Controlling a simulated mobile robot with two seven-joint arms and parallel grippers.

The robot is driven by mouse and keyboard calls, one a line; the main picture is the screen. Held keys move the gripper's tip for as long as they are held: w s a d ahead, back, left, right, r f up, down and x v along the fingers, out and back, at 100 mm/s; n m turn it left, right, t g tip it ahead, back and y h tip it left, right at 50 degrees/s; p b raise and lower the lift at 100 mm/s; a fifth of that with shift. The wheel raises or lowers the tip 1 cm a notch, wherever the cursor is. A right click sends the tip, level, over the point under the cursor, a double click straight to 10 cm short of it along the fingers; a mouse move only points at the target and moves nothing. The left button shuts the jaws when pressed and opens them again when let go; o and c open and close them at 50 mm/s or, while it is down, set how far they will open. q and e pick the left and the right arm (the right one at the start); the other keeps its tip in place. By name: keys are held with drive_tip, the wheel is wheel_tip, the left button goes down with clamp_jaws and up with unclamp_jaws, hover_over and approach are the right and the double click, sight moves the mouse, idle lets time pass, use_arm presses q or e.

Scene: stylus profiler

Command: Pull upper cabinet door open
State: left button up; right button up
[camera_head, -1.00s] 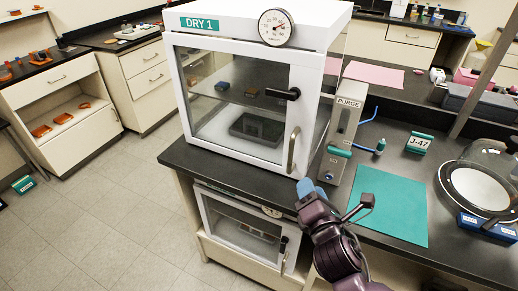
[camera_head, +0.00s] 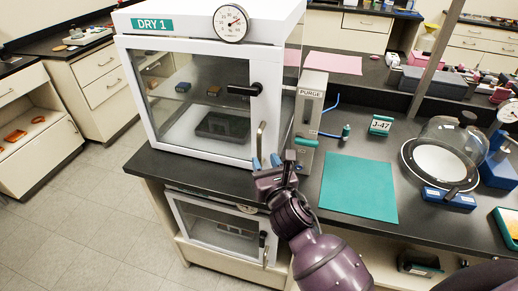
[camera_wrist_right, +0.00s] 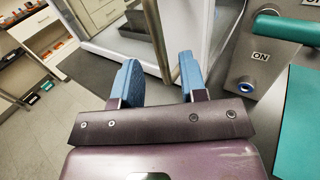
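The upper cabinet (camera_head: 208,28), labelled DRY 1, stands on the dark bench. Its white-framed glass door (camera_head: 150,110) looks shut. A black latch (camera_head: 243,90) lies about level on the door, and an upright metal bar handle (camera_head: 261,140) is at its lower right. My right gripper (camera_head: 266,162) is by the lower end of the bar handle. In the right wrist view the right gripper (camera_wrist_right: 160,80) is open, its blue fingers apart. A brownish bar (camera_wrist_right: 172,70), seemingly the handle, shows near the right finger; contact cannot be told. My left gripper is not in view.
A PURGE panel (camera_head: 307,115) with a teal lever stands just right of the cabinet. A teal mat (camera_head: 358,187) and a glass bell jar (camera_head: 448,150) lie further right. A lower cabinet (camera_head: 215,228) sits under the bench. Open floor (camera_head: 90,225) lies to the left.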

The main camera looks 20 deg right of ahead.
sight(260, 152)
drive_tip(key=shift+w, duration=2.75)
clamp_jaws()
